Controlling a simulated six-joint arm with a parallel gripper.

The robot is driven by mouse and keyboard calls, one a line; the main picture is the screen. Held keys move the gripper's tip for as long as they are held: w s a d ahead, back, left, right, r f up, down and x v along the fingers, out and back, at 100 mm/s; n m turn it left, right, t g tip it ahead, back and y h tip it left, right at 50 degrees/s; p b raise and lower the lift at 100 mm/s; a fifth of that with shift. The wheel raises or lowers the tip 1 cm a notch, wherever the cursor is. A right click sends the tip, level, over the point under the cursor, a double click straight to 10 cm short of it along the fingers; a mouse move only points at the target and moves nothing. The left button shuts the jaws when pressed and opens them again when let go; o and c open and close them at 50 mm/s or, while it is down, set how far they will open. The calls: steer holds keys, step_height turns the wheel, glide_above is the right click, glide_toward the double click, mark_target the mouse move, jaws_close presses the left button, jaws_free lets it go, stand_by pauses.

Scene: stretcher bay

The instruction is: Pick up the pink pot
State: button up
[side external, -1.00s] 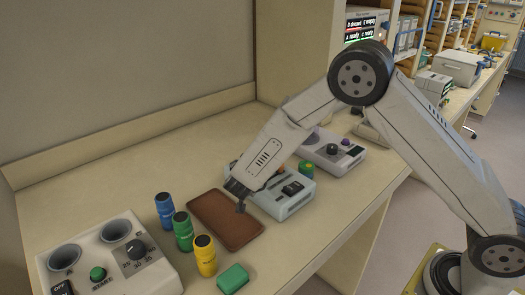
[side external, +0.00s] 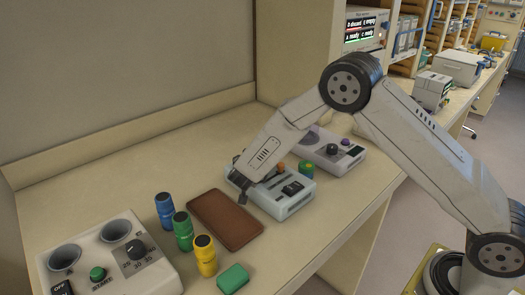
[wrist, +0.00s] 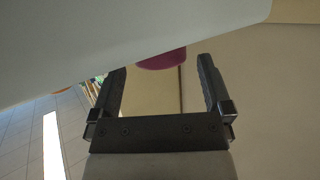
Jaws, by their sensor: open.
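A magenta-pink rounded thing (wrist: 162,60), likely the pink pot, shows in the wrist view just past the fingertips. A large pale surface covers its upper part. I cannot make out a pink pot in the side view. My gripper (side external: 241,188) is by the left end of the white device (side external: 280,204), above the bench. In the wrist view my gripper (wrist: 160,66) has its two black fingers wide apart, with nothing held between them.
A brown tray (side external: 226,219) lies empty left of the white device. Blue (side external: 165,210), green (side external: 183,231) and yellow (side external: 205,256) pots stand beside it, with a green block (side external: 233,279) in front. A two-well machine (side external: 108,262) is at left, another device (side external: 330,150) behind.

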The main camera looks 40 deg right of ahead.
steer(key=shift+x, duration=1.15)
steer(key=c, duration=1.3)
steer(key=shift+r, duration=0.15)
